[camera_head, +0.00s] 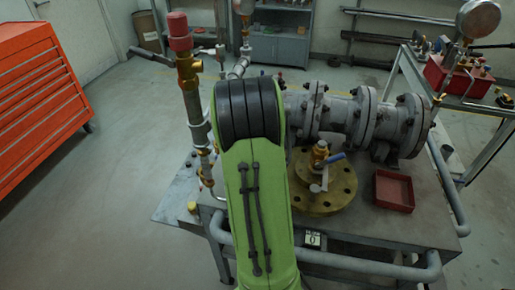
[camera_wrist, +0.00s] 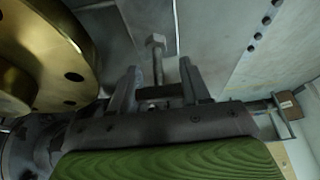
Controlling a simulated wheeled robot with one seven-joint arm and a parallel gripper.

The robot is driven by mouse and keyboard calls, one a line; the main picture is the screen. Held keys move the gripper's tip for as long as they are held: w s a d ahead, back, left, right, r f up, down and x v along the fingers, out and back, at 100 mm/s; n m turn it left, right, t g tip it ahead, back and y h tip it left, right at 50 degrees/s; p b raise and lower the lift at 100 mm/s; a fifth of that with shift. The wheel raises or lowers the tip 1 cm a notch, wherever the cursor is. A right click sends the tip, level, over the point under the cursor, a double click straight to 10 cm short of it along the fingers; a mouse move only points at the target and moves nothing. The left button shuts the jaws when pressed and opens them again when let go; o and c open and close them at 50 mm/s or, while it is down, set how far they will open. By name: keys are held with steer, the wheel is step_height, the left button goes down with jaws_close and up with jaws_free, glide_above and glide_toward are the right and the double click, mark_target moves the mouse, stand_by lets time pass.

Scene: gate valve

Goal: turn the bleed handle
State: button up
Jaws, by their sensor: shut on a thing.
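My gripper (camera_wrist: 160,87) is shut in the wrist view, with a small grey metal part (camera_wrist: 157,58) between its fingers. The part has a thin stem and a wider head at its far end. I cannot tell for sure that it is the bleed handle. A large brass flange (camera_wrist: 42,50) with bolt holes is just left of the fingers. In the head view my green arm hides the gripper and what it holds. There the brass flange (camera_head: 340,197) lies on the bench, with a small brass valve and blue lever (camera_head: 333,158) on top.
A grey flanged pipe valve (camera_head: 355,115) lies along the back of the bench (camera_head: 410,225). A red tray (camera_head: 393,191) is at right. An upright pipe with a red cap (camera_head: 179,30) stands left of my arm. An orange tool cabinet (camera_head: 40,90) is far left; open floor lies between.

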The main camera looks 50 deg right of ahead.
steer(key=shift+r, duration=0.1)
stand_by(0.3)
steer(key=o, duration=1.1)
steer(key=shift+c, duration=0.2)
steer(key=p+v, duration=0.4)
steer(key=v, duration=1.1)
steer(key=shift+a+r+p, duration=0.2)
steer(key=shift+r+p, duration=0.1)
steer(key=shift+p, duration=0.05)
